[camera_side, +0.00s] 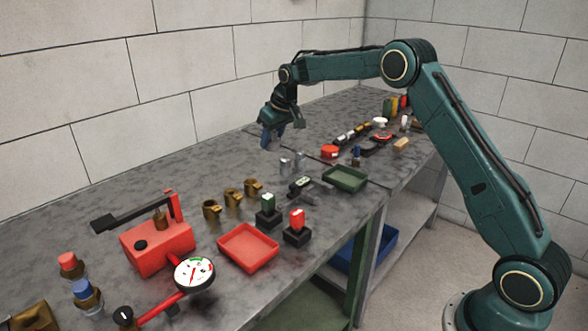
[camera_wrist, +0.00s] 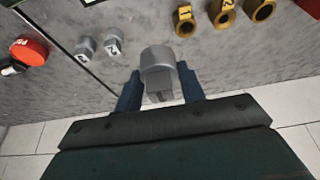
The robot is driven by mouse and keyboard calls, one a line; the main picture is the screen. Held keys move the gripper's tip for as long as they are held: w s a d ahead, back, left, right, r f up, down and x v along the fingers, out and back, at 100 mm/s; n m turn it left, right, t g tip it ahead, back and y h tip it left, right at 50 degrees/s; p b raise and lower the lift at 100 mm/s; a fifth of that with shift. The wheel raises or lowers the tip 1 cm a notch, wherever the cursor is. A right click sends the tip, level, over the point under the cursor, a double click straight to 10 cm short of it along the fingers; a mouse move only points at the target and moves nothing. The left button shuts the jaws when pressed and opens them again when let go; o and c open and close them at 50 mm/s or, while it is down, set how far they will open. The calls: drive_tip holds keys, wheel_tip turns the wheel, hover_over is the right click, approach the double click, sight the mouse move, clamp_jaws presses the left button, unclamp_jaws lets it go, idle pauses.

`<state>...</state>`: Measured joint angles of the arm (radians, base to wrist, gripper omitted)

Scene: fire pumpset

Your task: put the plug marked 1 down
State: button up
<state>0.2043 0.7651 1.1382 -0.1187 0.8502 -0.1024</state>
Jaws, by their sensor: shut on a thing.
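My gripper (camera_wrist: 160,90) is shut on a grey plug (camera_wrist: 158,62), which sits between its two blue fingers in the wrist view. No mark shows on the held plug's visible face, so I cannot read its number. In the side view my gripper (camera_side: 270,142) hangs above the grey bench, and the plug in it is hard to make out. Two more grey plugs with small marks, one (camera_wrist: 87,47) and another (camera_wrist: 114,45), stand on the bench left of the held plug. They also show in the side view below and right of my gripper.
Several brass couplings (camera_side: 232,197) stand in a row nearby. A green tray (camera_side: 345,179) and a red tray (camera_side: 248,247) lie near the bench's front edge. A red pump (camera_side: 158,248) stands at left. Bare bench (camera_side: 190,170) lies left of my gripper.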

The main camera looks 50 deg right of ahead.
drive_tip(key=s+a+f, duration=0.1)
drive_tip(key=s+f, duration=0.1)
drive_tip(key=s, duration=0.4)
drive_tip(key=s+a+f, duration=0.1)
drive_tip(key=s+f, duration=0.2)
drive_tip(key=s, duration=0.3)
drive_tip(key=s+a+f, duration=0.2)
drive_tip(key=s+f, duration=0.1)
drive_tip(key=s, duration=0.3)
drive_tip(key=shift+s+f, duration=0.2)
drive_tip(key=shift+f, duration=0.05)
drive_tip(key=shift+s+f, duration=0.2)
drive_tip(key=shift+s, duration=0.6)
drive_tip(key=shift+w, duration=0.15)
drive_tip(key=w+d+r, duration=0.3)
drive_tip(key=w+r, duration=0.4)
drive_tip(key=w, duration=0.5)
drive_tip(key=w+d+r, duration=0.3)
drive_tip(key=w+r, duration=0.4)
drive_tip(key=w, duration=0.5)
drive_tip(key=shift+d+r, duration=0.2)
